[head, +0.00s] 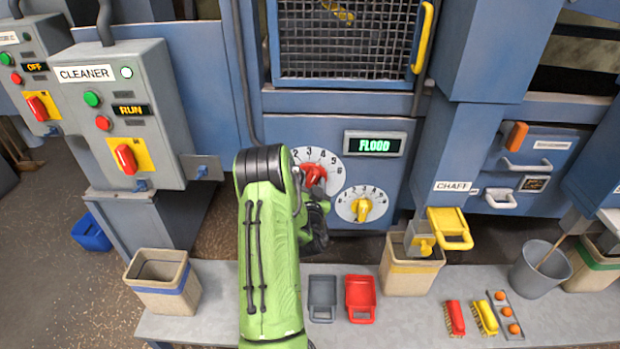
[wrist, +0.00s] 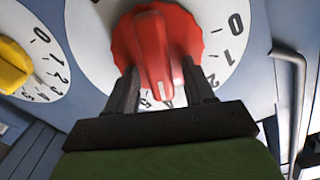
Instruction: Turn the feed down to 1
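The red knob (head: 314,174) sits on a white numbered dial (head: 299,163) on the blue machine panel. The 0, 1 and 2 show on the right; some numbers are hidden behind my fingers. My gripper (wrist: 162,92) has one finger on each side of the bar, with gaps visible, so it looks open around it. In the head view my gripper (head: 318,215) is partly hidden by my arm.
A yellow knob (head: 362,208) on a smaller dial sits close to the lower right; it also shows in the wrist view (wrist: 12,68). A display (head: 375,145) above reads FLOOD. A bench (head: 220,290) with scoops and bins stands below. A bent grey handle (wrist: 290,95) is at right in the wrist view.

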